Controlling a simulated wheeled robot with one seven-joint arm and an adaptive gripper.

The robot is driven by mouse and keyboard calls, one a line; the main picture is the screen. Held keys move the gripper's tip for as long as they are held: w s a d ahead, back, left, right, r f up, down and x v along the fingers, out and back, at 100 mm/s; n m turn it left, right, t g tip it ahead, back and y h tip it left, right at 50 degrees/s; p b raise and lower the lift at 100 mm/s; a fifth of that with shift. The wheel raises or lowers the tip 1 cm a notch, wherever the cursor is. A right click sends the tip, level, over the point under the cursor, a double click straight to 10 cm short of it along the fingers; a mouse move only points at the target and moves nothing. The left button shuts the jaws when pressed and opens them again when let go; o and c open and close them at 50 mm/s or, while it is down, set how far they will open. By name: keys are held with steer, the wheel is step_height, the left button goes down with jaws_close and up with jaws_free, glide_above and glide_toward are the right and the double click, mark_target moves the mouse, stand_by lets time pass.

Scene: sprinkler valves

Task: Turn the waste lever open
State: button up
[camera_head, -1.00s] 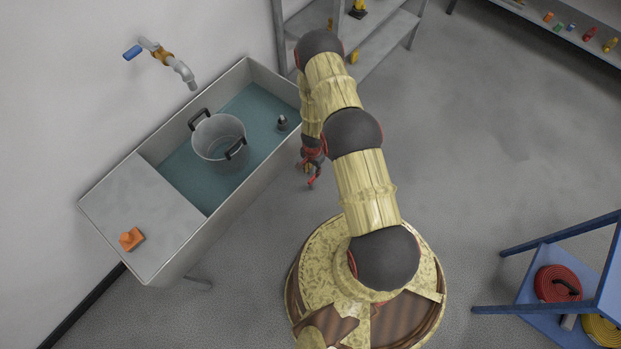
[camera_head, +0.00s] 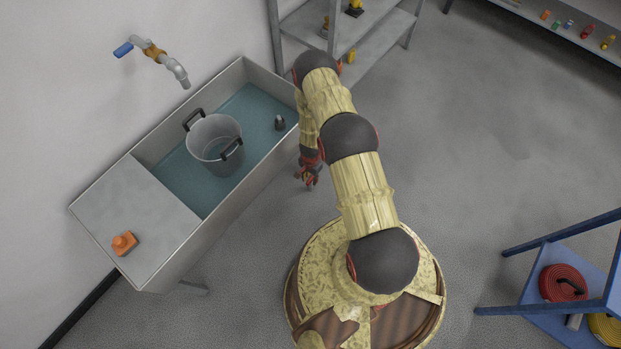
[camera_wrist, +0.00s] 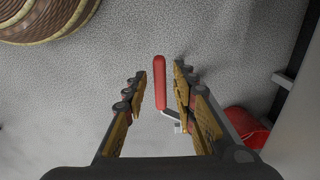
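The waste lever, a red rounded handle (camera_wrist: 160,90) on a thin metal stem, shows in the wrist view between my two fingers. My gripper (camera_wrist: 158,71) is open around it, with a gap on both sides; the right finger is nearer. I cannot tell how deep the lever sits between the fingers. In the head view my gripper (camera_head: 308,178) hangs low beside the right side of the sink (camera_head: 190,246). The lever cannot be made out there.
The sink holds water, a clear bucket (camera_head: 214,145) and a dark plug-like piece (camera_head: 279,122). An orange block (camera_head: 124,243) lies on its ledge. A blue-handled tap (camera_head: 150,50) is above. A red object (camera_wrist: 246,128) is at lower right in the wrist view. Open floor lies right.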

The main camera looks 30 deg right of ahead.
steer(key=c, duration=0.6)
jaws_close()
